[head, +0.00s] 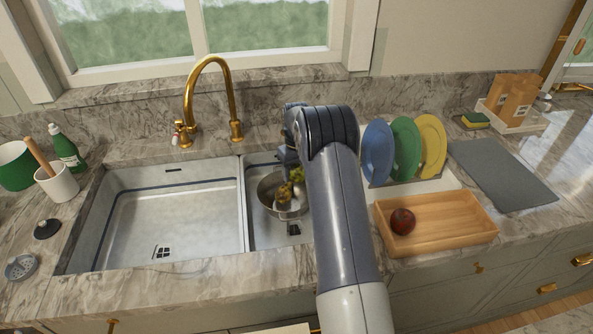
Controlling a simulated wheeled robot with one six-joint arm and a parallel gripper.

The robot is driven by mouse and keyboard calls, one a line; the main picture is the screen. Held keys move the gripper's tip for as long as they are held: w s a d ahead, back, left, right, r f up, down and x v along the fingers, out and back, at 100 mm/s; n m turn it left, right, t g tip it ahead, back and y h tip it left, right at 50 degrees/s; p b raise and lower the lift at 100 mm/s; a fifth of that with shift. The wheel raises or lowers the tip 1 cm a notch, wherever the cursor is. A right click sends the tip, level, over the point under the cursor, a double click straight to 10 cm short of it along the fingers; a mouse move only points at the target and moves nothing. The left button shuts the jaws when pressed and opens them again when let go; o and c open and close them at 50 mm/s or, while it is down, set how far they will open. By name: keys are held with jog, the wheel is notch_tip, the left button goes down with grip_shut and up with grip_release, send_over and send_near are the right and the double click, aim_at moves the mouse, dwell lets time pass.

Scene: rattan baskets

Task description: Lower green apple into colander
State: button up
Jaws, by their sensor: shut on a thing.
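A metal colander (268,193) stands in the right-hand sink basin, partly hidden behind my arm. My gripper (293,168) points down over the colander, with its fingers small and mostly hidden by my arm. It is shut on a small yellow-green round thing, seemingly the green apple (298,174), at the colander's right side. Another yellowish fruit (283,194) shows in the colander, lower and to the left. I cannot tell whether the held apple touches the colander or the other fruit.
The left basin (170,215) is empty. Right of my arm are a wooden tray (450,215) with a red apple (402,221), and upright blue, green and yellow plates (404,148). A grey mat (503,175) lies farther right.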

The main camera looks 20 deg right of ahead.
jog(key=shift+f+b, duration=2.45)
jog(key=shift+f, duration=1.6)
jog(key=shift+f+b, duration=0.4)
jog(key=shift+f, duration=0.15)
jog(key=o, duration=1.1)
jog(key=shift+r, duration=0.1)
notch_tip(320, 180, up, 11)
jog(key=shift+f+b, duration=0.2)
jog(key=shift+b, duration=0.45)
